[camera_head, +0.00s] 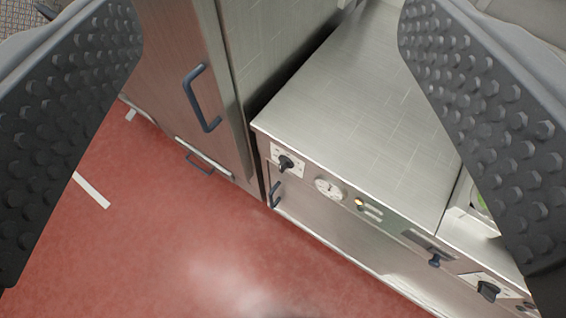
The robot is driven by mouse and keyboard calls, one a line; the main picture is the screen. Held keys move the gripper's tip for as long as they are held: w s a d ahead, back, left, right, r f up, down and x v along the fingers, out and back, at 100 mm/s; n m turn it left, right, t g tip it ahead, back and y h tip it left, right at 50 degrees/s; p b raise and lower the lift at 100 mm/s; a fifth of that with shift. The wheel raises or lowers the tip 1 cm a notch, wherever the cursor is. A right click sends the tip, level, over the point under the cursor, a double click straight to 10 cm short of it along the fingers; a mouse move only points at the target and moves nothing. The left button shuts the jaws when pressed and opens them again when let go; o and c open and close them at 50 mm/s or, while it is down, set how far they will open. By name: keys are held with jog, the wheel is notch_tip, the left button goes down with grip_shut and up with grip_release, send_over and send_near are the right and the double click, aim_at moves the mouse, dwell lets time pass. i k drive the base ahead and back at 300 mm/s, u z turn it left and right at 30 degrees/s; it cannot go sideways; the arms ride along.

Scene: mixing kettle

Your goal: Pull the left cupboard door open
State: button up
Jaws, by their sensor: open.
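A tall steel cupboard stands at the upper left, its front door (168,62) closed, with a dark blue bar handle (201,98) on it. A lower steel unit to its right has a closed front panel (330,228) with a small blue handle (274,193) near its left edge. I cannot tell which of these the task calls the left door. My gripper (272,110) is open and empty. Its two dark studded fingers fill the left and right sides of the view, apart from both handles. The right finger hides part of the lower unit.
A steel worktop (365,85) covers the lower unit. Its front carries a black knob (285,163), a round dial (329,189) and a yellow lamp (359,203). A low drawer or flap with a blue handle (200,164) is under the tall cupboard.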

aim_at(363, 242)
jog(key=z, duration=0.6)
jog(key=k, duration=0.5)
jog(key=z, duration=0.1)
